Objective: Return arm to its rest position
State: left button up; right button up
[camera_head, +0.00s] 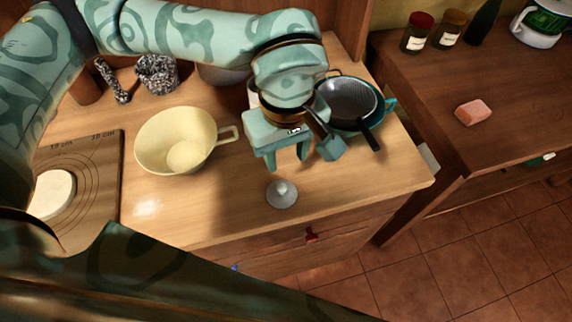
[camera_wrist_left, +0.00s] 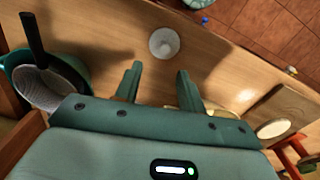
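My left arm reaches in from the left across the top of the head view. My left gripper (camera_head: 288,163) is above the wooden counter, with its fingers pointing down. Its two fingers are apart, and in the left wrist view the gap between them (camera_wrist_left: 159,70) is empty. A small pale round piece with a raised middle (camera_head: 282,193) lies on the counter just in front of the gripper. It also shows beyond the fingertips in the left wrist view (camera_wrist_left: 164,43). My right gripper is not in view.
A cream bowl with a handle (camera_head: 165,138) stands left of the gripper. A strainer (camera_head: 346,101) in a teal pan is close on the right. A board with a white round (camera_head: 50,196) lies far left. A pink block (camera_head: 473,112) rests on the right counter, across a gap.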

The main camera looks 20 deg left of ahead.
pick_arm(q)
jog(key=shift+r, duration=0.7)
